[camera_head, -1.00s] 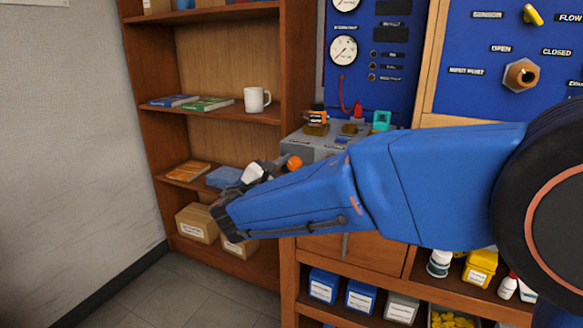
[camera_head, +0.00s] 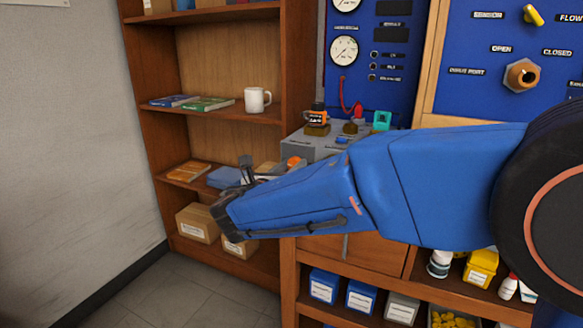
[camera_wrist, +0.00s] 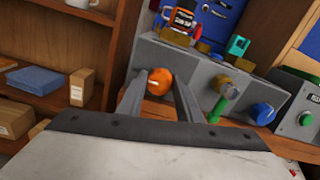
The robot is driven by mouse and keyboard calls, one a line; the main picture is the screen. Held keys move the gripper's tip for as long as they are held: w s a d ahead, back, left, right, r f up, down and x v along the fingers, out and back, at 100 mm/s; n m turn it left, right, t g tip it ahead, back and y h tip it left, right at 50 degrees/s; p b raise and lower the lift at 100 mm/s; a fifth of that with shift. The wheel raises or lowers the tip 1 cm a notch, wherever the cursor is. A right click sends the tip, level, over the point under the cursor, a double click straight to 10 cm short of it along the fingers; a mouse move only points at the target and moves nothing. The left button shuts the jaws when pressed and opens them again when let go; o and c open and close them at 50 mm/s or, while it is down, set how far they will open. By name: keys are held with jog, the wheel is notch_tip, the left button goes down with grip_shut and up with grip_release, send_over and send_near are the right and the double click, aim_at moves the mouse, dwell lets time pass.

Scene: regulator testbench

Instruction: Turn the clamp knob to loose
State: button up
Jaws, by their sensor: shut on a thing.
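An orange round knob (camera_wrist: 159,81), which I take to be the clamp knob, sits on the front of a grey fixture block (camera_wrist: 205,72). It also shows in the head view (camera_head: 293,162), partly hidden by my arm. In the wrist view my gripper (camera_wrist: 160,88) has one finger on each side of the knob, shut on it. In the head view only a dark part of my gripper shows beyond the blue arm; its fingertips are hidden. Any label or position mark for the knob is too small to read.
Right of the knob are a green handle (camera_wrist: 222,101) and a blue knob (camera_wrist: 262,113). A black and orange device (camera_wrist: 183,18) and a teal connector (camera_wrist: 238,46) are on top of the block. Shelves with a white mug (camera_head: 257,99) and boxes stand at the left.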

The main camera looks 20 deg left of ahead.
jog(key=shift+f, duration=0.15)
dwell(0.3)
jog(key=o, duration=1)
jog(key=shift+o, duration=0.2)
jog(key=shift+s, duration=0.15)
jog(key=s+a, duration=0.1)
jog(key=s, duration=1.6)
jog(key=shift+a, duration=0.15)
jog(key=shift+s, duration=0.1)
